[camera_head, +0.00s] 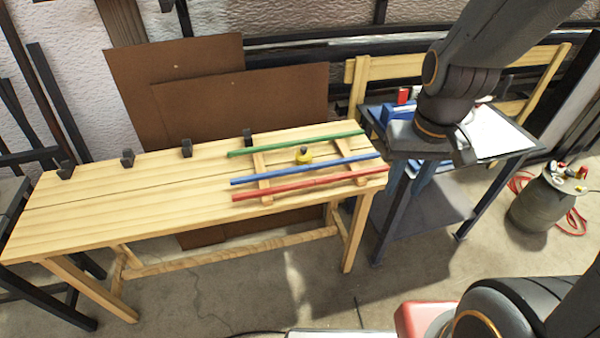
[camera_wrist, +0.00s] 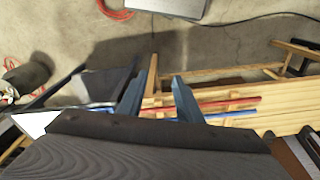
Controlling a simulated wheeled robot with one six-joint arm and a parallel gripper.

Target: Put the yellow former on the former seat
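I cannot make out which spot is the former seat. My gripper (camera_wrist: 158,85) is open, its two bluish fingers apart with nothing between them in the wrist view. In the head view it hangs to the right of the bench, by the dark side table, well away from the former. The former is not distinguishable in the wrist view.
A red lath (camera_head: 300,187) lies in front, and all three laths cross two wooden strips. Several dark brackets (camera_head: 187,148) line the bench's back edge. The bench's left half is clear. A dark side table (camera_head: 490,160) stands right, with a bucket (camera_head: 545,205) beyond.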

